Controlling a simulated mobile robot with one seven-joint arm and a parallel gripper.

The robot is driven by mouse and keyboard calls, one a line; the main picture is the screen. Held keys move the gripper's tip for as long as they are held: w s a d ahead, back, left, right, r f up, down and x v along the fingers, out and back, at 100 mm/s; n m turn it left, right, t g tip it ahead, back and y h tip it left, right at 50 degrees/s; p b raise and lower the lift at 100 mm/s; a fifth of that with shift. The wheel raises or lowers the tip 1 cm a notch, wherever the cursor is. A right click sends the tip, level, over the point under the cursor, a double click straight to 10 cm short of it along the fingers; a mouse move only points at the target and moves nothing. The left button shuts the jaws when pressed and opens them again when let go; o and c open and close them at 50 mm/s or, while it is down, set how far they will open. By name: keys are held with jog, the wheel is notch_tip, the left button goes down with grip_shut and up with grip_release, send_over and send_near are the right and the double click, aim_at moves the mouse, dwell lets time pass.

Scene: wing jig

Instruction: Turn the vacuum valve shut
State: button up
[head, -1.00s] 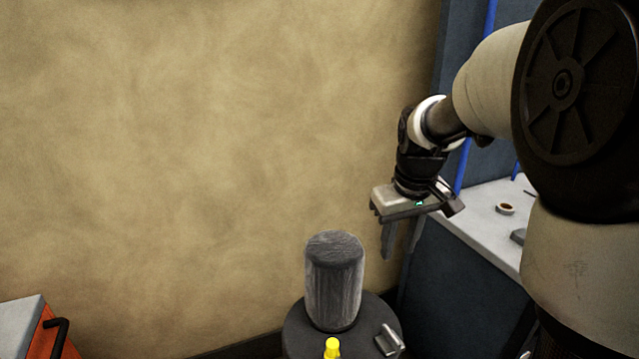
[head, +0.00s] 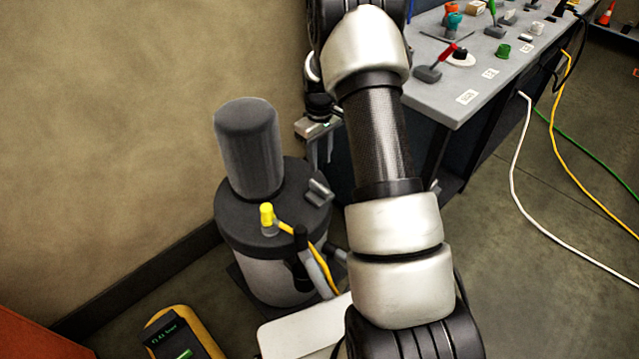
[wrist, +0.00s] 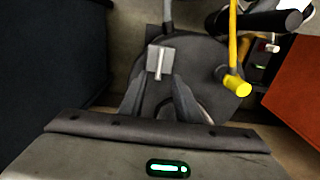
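The vacuum pump (head: 268,215) is a dark-lidded drum with a grey motor cylinder (head: 247,145) on top. A small grey lever (head: 318,191), which looks like the valve handle, sits on the lid's right side. It shows in the wrist view as a pale grey block (wrist: 160,60) just beyond and between my fingertips. My gripper (head: 320,158) hangs above the lever, partly hidden by my arm in the head view. In the wrist view my gripper (wrist: 160,82) has its fingers apart with nothing between them; I cannot tell whether they touch the lever.
A yellow fitting (head: 267,216) with a yellow hose rises from the lid near the lever. A wall stands behind. A grey bench (head: 455,85) with tools and knobs is at right. Cables (head: 515,150) cross the floor. A yellow device (head: 185,330) stands at lower left.

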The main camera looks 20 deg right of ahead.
aim_at(320, 186)
notch_tip(320, 186, down, 10)
jog(key=shift+f+b, duration=0.2)
jog(key=shift+b, duration=0.1)
grip_shut()
